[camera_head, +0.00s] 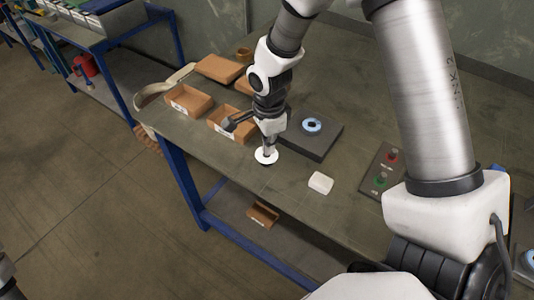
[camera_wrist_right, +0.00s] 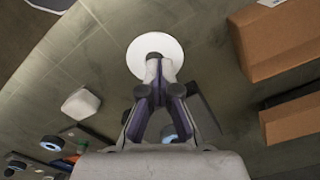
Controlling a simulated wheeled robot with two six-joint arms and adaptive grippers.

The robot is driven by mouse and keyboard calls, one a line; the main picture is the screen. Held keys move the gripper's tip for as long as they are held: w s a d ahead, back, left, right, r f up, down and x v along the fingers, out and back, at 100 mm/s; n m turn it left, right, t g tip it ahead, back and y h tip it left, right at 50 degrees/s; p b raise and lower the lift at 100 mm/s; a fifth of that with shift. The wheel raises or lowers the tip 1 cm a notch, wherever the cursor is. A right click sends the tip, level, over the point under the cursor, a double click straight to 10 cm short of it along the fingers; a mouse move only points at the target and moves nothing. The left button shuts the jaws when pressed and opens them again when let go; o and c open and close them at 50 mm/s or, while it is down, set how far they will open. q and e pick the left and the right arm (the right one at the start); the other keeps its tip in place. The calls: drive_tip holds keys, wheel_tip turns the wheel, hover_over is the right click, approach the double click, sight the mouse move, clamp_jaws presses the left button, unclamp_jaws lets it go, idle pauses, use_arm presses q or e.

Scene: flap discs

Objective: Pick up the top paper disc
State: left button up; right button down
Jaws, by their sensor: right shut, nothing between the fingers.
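My right gripper (camera_head: 268,149) points down at the disc from above. Its fingertips (camera_wrist_right: 155,68) are together over the disc's centre, with nothing seen between them. They cover part of the disc, and I cannot tell whether they touch it or whether more discs lie beneath.
A blue-ringed disc (camera_head: 312,124) sits on a dark block (camera_head: 327,140) behind the gripper. A white block (camera_head: 320,183) lies to the right. Cardboard boxes (camera_head: 189,100) stand at the left. A button panel (camera_head: 382,170) is further right. The table's front edge is close.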

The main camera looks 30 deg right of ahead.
sight(265, 157)
drive_tip(key=shift+s+a+p, duration=0.4)
drive_tip(key=shift+a, duration=0.4)
idle(0.7)
wheel_tip(265, 157, up, 6)
drive_tip(key=p, duration=0.5)
drive_tip(key=shift+r+p, duration=0.1)
drive_tip(key=shift+p, duration=0.2)
